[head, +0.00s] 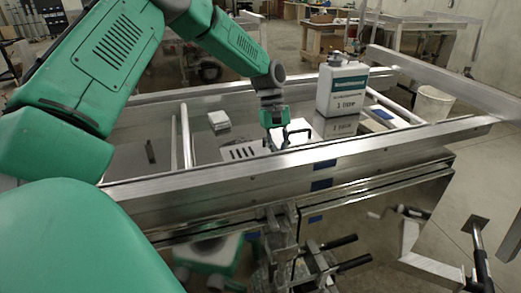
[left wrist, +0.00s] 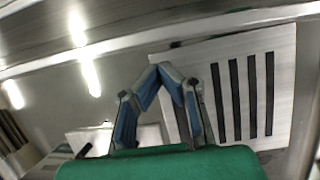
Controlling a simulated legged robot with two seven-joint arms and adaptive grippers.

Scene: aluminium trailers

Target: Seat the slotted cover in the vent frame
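The slotted cover (head: 243,151), a pale plate with several dark slots, is inside the trailer in the head view. It fills the right of the left wrist view (left wrist: 245,90). My left gripper (head: 287,133) points down at the cover's right part, beside a dark bracket-like handle. In the left wrist view its fingertips (left wrist: 160,70) come together at the cover's left edge, closed on what appears to be this handle; the contact is hidden. The vent frame cannot be made out separately from the cover. My right gripper is not in view.
A white bottle with a green label (head: 342,86) stands right of the gripper. A small pale block (head: 219,119) lies on the trailer floor to the left. The near metal rail (head: 300,162) runs in front. A white bucket (head: 433,103) stands beyond the trailer.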

